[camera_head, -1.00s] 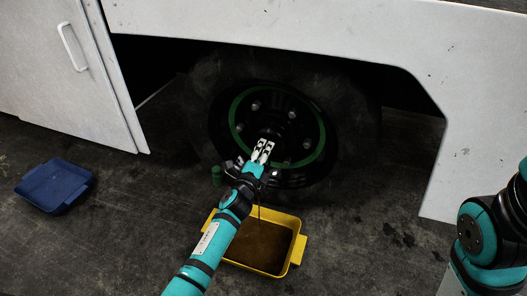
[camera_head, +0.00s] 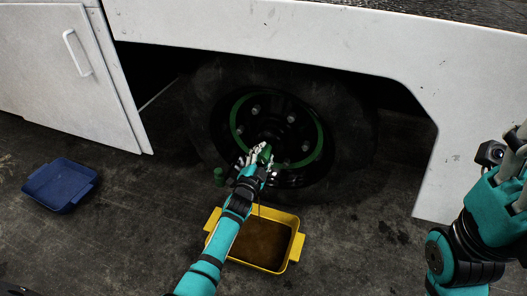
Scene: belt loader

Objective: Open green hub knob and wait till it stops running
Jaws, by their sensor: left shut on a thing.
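The black wheel hub (camera_head: 272,128) with its green ring (camera_head: 318,143) sits under the white vehicle body. My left gripper (camera_head: 259,155) is at the lower part of the hub, shut on a green knob (camera_head: 266,153) that shows between and beside its fingers. The fingers hide part of the knob and the hub centre. A second small green piece (camera_head: 219,175) is at the lower left of the tyre. A thin dark line hangs below the hub over the yellow tray (camera_head: 297,247), which holds brown liquid. My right gripper (camera_head: 512,155) is at the right edge, partly cut off.
A blue tray (camera_head: 60,208) lies on the dark floor at the left. The white body panel (camera_head: 300,45) overhangs the wheel, and a white door with a handle (camera_head: 77,53) stands at the upper left. The floor between the two trays is clear.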

